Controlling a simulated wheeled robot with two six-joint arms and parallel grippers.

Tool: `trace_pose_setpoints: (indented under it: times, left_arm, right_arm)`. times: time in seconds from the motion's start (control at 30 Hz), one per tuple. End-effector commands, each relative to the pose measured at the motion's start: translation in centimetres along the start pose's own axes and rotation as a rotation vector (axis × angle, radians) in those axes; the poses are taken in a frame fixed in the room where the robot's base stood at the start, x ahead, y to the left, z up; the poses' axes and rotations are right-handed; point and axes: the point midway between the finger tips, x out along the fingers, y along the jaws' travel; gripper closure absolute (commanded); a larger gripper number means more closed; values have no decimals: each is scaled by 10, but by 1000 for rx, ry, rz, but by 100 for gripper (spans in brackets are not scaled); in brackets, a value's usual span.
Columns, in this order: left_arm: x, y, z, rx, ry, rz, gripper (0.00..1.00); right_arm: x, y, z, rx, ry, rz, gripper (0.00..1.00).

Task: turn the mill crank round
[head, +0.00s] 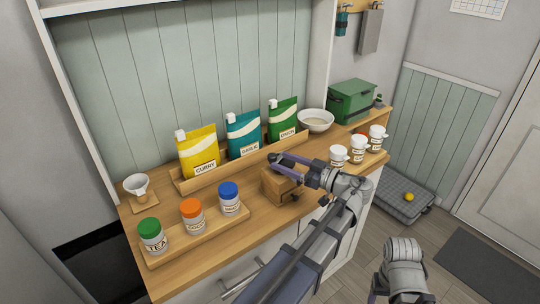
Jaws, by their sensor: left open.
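The mill (278,188) is a small brown wooden box on the wooden counter, right of the jars and in front of the pouches. My left gripper (277,163) reaches over the mill from the right, its fingers pointing left above the box's top. The fingers are open. The gripper covers the top of the mill, so I cannot make out the crank clearly or tell whether the fingers touch it. A small dark part (295,198) shows at the mill's right side. Part of my right arm shows at lower right; its gripper is not in view.
Several pouches (198,153) stand in a wooden rack behind the mill. Lidded jars (192,215) stand on a tray at left. White-topped jars (358,149), a bowl (316,121) and a green box (352,101) are at right. Bare counter (250,238) lies in front.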

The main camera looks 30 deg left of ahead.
Motion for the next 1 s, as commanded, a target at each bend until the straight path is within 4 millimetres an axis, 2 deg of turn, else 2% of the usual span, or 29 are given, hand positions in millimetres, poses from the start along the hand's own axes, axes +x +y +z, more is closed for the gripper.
trace_pose_setpoints:
  times: [0.27, 0.7, 1.0]
  left_arm:
    - [8, 0, -2, -10, 8, -3, 34]
    - [69, 0, -2, -9, 7, -3, 34]
    - [79, 0, -2, -8, 7, -1, 34]
  right_arm:
    - [0, 0, 0, 0, 0, 0, 35]
    - [0, 0, 0, 0, 0, 0, 35]
    - [0, 0, 0, 0, 0, 0, 35]
